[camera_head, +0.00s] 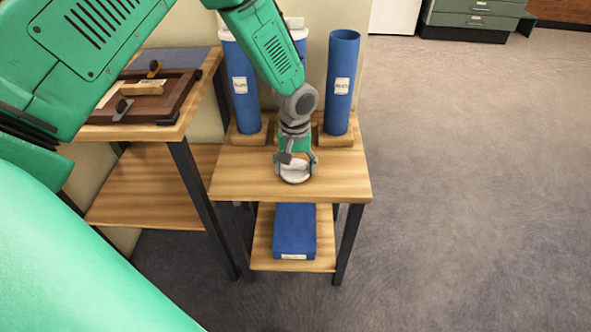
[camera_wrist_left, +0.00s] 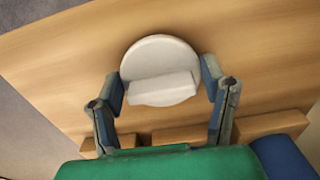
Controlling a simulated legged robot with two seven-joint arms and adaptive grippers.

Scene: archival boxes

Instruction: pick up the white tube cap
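The white tube cap (camera_head: 295,172) lies on the front part of the small wooden table (camera_head: 345,180). In the left wrist view the cap (camera_wrist_left: 160,60) is a round white disc with a raised bar across it. My left gripper (camera_head: 297,162) points down over the cap from above. In the left wrist view its fingers (camera_wrist_left: 162,84) stand apart on either side of the cap, very close to its rim. The gripper looks open, and firm contact is not clear. My right gripper is not in view.
Behind the cap stand blue tubes in wooden bases. The right tube (camera_head: 341,85) has an open top; the left tube (camera_head: 243,90) has a white top. A blue box (camera_head: 294,230) lies on the lower shelf. A taller table with a frame (camera_head: 155,105) stands at left.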

